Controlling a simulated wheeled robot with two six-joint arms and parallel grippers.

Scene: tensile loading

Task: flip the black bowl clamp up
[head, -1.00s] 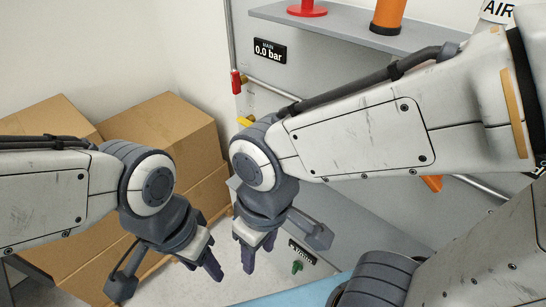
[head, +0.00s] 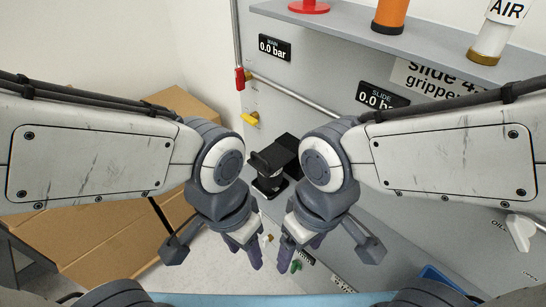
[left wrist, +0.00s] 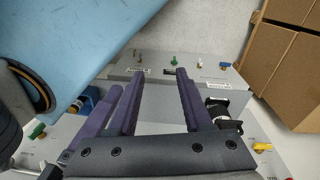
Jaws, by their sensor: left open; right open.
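A black device (head: 272,165) sticks out from the grey panel, between my two wrists in the head view. It has a flat dark top part and a rounded lower part; I take it to be the bowl with its clamp. I cannot tell how the clamp is set. It also shows, partly behind a finger, in the left wrist view (left wrist: 222,112). My left gripper (head: 247,255) is open and empty, below and left of the black device in the picture. Its spread purple fingers show in the left wrist view. My right gripper (head: 290,255) is open, below and right of it.
Cardboard boxes (head: 110,225) stand at the left. The panel (head: 335,150) carries a red valve (head: 240,79), a yellow valve (head: 250,119) and a green knob (head: 296,266). A shelf (head: 345,28) above holds an orange cylinder (head: 390,14) and an AIR container (head: 492,35).

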